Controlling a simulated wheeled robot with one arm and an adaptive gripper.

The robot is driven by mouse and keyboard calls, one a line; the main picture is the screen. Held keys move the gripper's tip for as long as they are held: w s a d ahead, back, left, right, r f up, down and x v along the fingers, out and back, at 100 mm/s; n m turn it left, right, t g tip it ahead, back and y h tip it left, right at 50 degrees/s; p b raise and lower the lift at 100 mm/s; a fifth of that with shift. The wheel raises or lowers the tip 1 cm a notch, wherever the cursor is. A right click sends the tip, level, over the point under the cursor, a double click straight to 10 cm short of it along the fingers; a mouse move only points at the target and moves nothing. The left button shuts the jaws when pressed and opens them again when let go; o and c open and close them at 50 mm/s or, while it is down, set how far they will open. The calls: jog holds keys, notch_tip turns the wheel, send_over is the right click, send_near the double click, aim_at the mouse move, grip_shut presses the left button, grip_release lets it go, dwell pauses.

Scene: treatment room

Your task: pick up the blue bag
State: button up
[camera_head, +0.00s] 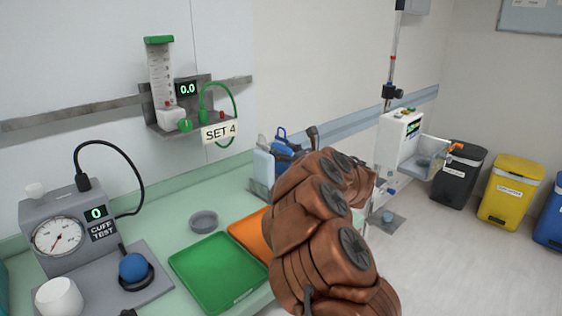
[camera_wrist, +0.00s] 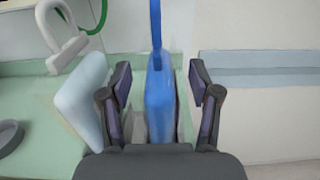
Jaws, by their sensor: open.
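The blue bag (camera_wrist: 160,105) stands upright between the fingers of my gripper (camera_wrist: 160,85) in the wrist view, with a blue strap or handle rising from its top. The fingers are open, with a gap on each side of the bag. In the head view, the blue bag (camera_head: 281,146) shows only in part at the back of the counter, behind my copper-coloured arm. My gripper (camera_head: 312,134) is mostly hidden there by the arm.
A pale blue bag-like item (camera_wrist: 83,100) stands close beside my left finger. A green tray (camera_head: 218,270), an orange tray (camera_head: 250,236) and a grey bowl (camera_head: 204,221) lie on the counter. A cuff tester (camera_head: 62,235) stands at left. Bins (camera_head: 511,192) stand at right.

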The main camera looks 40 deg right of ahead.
jog(key=shift+w, duration=1.25)
grip_shut()
